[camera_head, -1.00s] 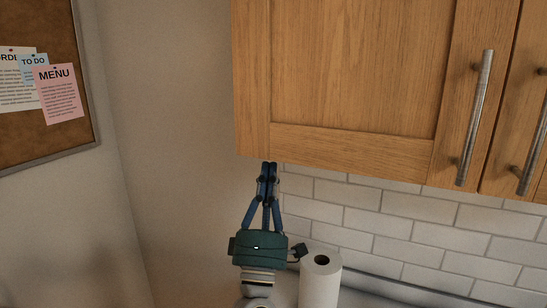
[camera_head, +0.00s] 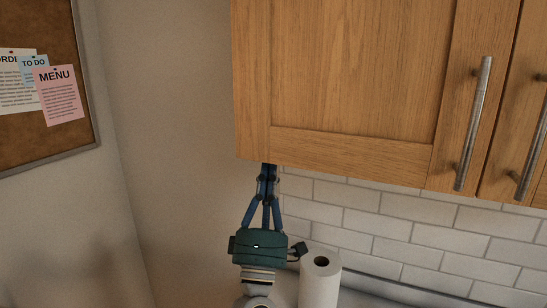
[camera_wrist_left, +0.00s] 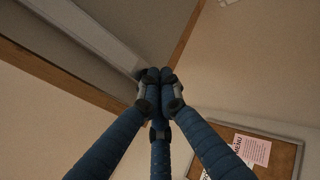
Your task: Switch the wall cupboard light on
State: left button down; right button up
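The wooden wall cupboard (camera_head: 350,80) fills the upper right of the head view. Its underside shows in the left wrist view, with a long pale light bar (camera_wrist_left: 88,36) that looks unlit. No switch can be made out; the fingertips cover the near end of the bar. My right gripper is not in view.
A paper towel roll (camera_head: 319,283) stands just right of my left wrist. White wall tiles (camera_head: 400,225) lie behind it. A cork board (camera_head: 45,140) with notes hangs on the left wall. The space left of the gripper is free.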

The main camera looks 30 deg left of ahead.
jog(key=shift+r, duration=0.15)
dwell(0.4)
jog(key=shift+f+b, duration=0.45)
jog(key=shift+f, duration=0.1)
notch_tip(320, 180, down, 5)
jog(key=b, duration=0.5)
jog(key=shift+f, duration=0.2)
dwell(0.4)
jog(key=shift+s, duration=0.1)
